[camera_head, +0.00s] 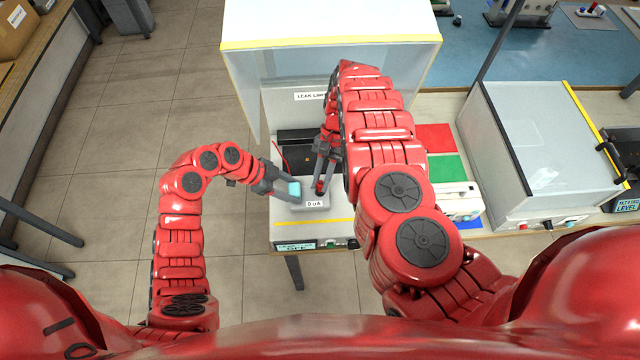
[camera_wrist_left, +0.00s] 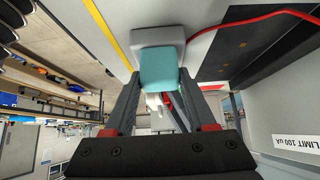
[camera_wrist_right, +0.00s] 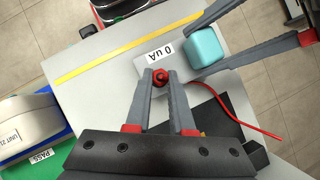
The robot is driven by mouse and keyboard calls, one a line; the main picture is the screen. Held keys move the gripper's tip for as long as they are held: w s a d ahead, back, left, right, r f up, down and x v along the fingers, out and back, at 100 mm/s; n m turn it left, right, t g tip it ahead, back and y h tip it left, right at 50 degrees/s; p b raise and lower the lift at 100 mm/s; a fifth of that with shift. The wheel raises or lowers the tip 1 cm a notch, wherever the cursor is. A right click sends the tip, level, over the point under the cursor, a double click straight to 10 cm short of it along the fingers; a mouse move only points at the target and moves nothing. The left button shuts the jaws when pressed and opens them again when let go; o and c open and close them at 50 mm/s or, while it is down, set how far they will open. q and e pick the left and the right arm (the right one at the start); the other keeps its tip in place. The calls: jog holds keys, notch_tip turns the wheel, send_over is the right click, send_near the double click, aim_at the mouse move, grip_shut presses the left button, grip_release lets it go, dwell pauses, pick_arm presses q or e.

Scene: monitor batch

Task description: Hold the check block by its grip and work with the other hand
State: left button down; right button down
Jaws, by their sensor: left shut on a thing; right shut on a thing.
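The check block (camera_head: 318,206) is a grey block with a "0 uA" label and a teal grip (camera_head: 294,190), on the light bench top of the tester. My left gripper (camera_wrist_left: 158,85) is shut on the teal grip from the left. My right gripper (camera_wrist_right: 161,82) is shut on a small red plug-like piece (camera_wrist_right: 160,75) at the block, beside the label. The fingers hide its lower end, so I cannot tell whether it sits in the block. A red lead (camera_wrist_right: 238,118) curves away beside the right gripper; its link to the red piece is hidden.
A clear-fronted cover (camera_head: 330,45) stands raised behind the block, over a dark pad. Red (camera_head: 436,138) and green mats (camera_head: 447,168) and a white unit (camera_head: 458,200) lie to the right. A second tester (camera_head: 540,145) stands further right.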

jog(key=shift+r, duration=0.1)
jog(key=shift+r, duration=2.35)
pick_arm(q)
jog(key=shift+c, duration=0.7)
grip_release()
jog(key=v, duration=0.8)
pick_arm(e)
jog(key=shift+s, duration=0.1)
